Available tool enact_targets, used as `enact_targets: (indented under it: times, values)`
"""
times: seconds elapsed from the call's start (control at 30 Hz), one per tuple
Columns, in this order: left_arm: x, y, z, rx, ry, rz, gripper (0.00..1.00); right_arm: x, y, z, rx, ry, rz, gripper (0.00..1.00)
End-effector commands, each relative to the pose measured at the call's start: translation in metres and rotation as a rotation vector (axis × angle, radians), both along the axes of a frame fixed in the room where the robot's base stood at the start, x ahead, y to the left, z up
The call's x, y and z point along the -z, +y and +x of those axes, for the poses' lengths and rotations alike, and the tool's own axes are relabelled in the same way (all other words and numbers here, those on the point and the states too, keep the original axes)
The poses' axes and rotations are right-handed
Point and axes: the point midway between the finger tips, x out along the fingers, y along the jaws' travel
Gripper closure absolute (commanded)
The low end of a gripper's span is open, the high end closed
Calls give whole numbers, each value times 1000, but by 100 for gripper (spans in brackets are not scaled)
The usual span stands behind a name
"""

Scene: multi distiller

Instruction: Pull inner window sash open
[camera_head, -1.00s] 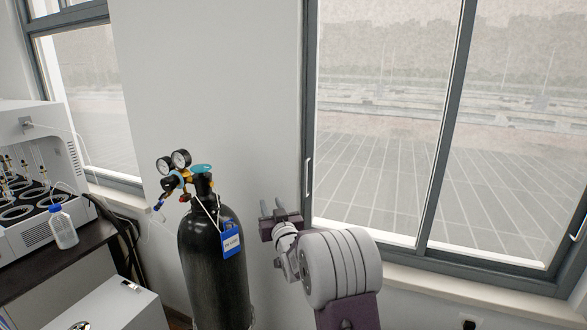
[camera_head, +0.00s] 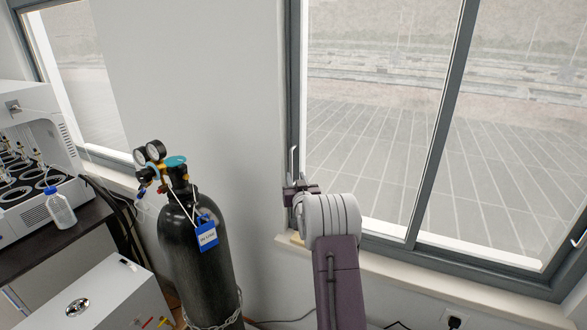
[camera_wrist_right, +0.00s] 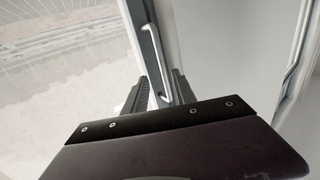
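The window sash (camera_head: 296,100) has a dark grey frame and a large pane, right of the white wall. Its slim, pale upright handle (camera_head: 293,160) is on the left frame edge; the handle also shows in the right wrist view (camera_wrist_right: 153,50). My right gripper (camera_head: 297,183) is at the handle's lower end. In the wrist view its two fingers (camera_wrist_right: 160,88) are apart, one on each side of the handle's lower part. I see no clear grip, and contact cannot be told. My left gripper is not in view.
A black gas cylinder (camera_head: 196,258) with gauges stands left of my right arm. A white instrument (camera_head: 30,150) and a bottle (camera_head: 60,208) are on a dark bench at left. A sill (camera_head: 440,278) runs below the window; another handle (camera_head: 577,236) is at far right.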

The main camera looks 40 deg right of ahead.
Motion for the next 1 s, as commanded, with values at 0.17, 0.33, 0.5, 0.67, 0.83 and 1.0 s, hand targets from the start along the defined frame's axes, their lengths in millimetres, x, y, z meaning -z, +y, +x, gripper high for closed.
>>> enact_targets:
  times: [0.17,0.33,0.5,0.67,0.83,1.0]
  values:
    - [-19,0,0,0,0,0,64,-4,-15,29,-1,0,0,68]
    - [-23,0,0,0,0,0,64,-1,-22,42,-1,0,0,68]
    - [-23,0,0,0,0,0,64,0,-24,44,-1,1,0,68]
    - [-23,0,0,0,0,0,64,0,-24,44,-1,1,0,76]
    - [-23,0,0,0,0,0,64,0,-23,44,-1,0,0,100]
    - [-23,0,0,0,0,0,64,0,-23,44,-1,0,0,100]
